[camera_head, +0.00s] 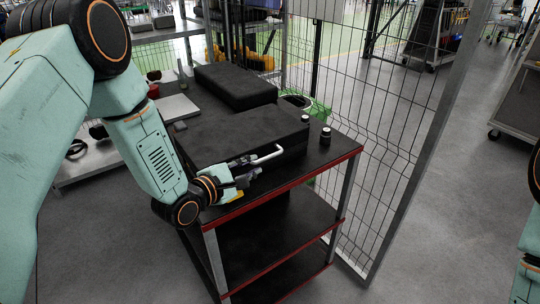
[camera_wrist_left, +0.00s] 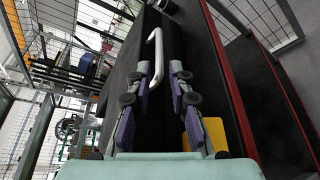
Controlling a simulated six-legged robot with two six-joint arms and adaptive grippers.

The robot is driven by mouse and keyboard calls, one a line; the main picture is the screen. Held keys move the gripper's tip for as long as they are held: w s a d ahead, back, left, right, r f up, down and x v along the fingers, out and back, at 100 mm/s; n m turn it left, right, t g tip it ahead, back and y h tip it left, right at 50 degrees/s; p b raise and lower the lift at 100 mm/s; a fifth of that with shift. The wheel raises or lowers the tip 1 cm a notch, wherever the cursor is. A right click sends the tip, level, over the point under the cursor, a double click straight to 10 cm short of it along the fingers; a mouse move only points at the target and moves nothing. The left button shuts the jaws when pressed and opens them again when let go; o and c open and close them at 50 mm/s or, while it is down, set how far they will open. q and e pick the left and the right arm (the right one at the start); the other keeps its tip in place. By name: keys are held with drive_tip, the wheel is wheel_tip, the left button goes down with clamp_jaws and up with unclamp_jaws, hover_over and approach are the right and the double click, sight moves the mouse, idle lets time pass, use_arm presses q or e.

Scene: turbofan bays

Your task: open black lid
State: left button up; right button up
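A black box (camera_head: 240,135) lies on the black top of a red-edged cart, and its top is the black lid. A white bar handle (camera_head: 270,154) is on its front side, near the right end. The handle also shows in the left wrist view (camera_wrist_left: 157,50). My left gripper (camera_head: 252,168) is at the box's front. In the wrist view its fingers (camera_wrist_left: 160,75) are apart, with the near end of the handle between them, close to the left finger. Contact cannot be told. My right gripper is out of view.
A second black box (camera_head: 235,86) lies behind on the cart (camera_head: 286,183). A wire mesh fence (camera_head: 385,110) stands close on the right. The grey floor in front is clear.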

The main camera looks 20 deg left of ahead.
sight(266, 158)
use_arm(q)
drive_tip(key=shift+w+d, duration=0.3)
drive_tip(key=shift+w, duration=0.3)
drive_tip(key=x, duration=0.5)
drive_tip(key=shift+w+f, duration=0.25)
drive_tip(key=shift+w, duration=0.15)
drive_tip(key=shift+s+d+r, duration=0.2)
drive_tip(key=shift+r, duration=0.05)
drive_tip(key=shift+c, duration=0.3)
drive_tip(key=shift+w+f, duration=0.2)
clamp_jaws()
